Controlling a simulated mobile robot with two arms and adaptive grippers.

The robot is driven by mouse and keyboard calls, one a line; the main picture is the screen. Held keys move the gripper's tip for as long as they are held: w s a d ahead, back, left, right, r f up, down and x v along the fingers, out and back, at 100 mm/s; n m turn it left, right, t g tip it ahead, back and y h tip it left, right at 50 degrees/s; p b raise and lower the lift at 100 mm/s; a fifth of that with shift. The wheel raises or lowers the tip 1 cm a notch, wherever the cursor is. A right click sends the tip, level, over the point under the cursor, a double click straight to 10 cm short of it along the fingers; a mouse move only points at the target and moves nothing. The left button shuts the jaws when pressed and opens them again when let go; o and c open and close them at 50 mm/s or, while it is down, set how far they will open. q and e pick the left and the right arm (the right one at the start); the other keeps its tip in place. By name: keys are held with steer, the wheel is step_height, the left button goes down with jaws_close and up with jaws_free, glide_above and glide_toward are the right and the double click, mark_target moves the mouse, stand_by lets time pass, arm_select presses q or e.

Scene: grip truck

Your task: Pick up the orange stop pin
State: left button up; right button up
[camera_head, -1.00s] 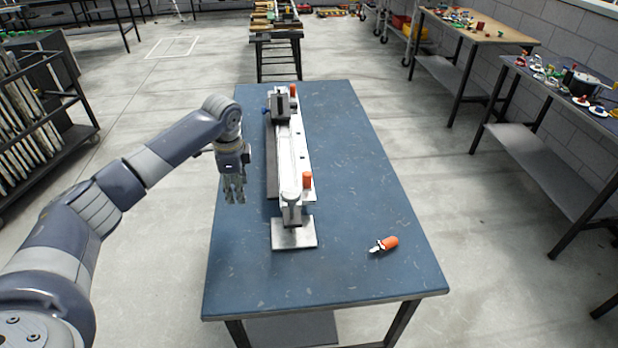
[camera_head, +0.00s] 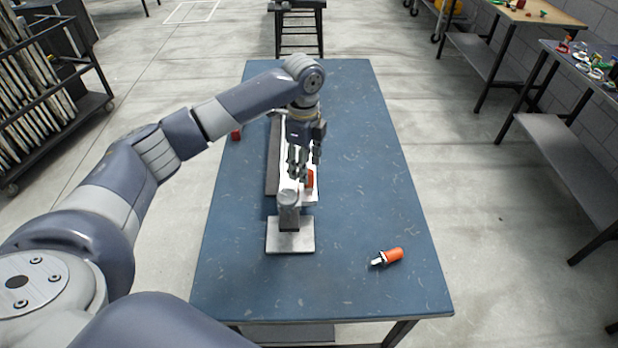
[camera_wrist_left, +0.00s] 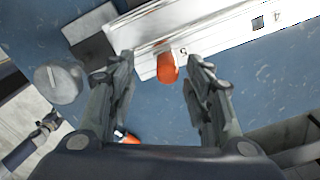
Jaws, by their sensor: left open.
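An orange stop pin (camera_head: 310,179) stands at the near end of the pale metal rail (camera_head: 311,197) on the blue table. It also shows in the left wrist view (camera_wrist_left: 167,68), beside a "5" mark on the rail. My left gripper (camera_head: 301,172) is open and just above this end of the rail. In the wrist view the orange pin appears between its two fingers (camera_wrist_left: 160,75), apart from both. Another orange-handled piece with a pale tip (camera_head: 388,257) lies on the table at the near right. My right gripper is not in view.
A grey post on a square plate (camera_head: 290,242) stands at the rail's near end, close to my gripper. A small red thing (camera_head: 235,134) is near the table's left edge. Side benches (camera_head: 545,150) stand farther right.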

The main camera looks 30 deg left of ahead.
mark_target(309, 183)
arm_select(q)
steer(key=f, duration=0.1)
steer(key=f+p, duration=0.1)
steer(key=f, duration=0.1)
steer(key=w+f, duration=0.1)
steer(key=f, duration=0.1)
steer(key=shift+d, duration=0.3)
steer(key=shift+f, duration=0.2)
steer(key=c, duration=0.4)
jaws_close()
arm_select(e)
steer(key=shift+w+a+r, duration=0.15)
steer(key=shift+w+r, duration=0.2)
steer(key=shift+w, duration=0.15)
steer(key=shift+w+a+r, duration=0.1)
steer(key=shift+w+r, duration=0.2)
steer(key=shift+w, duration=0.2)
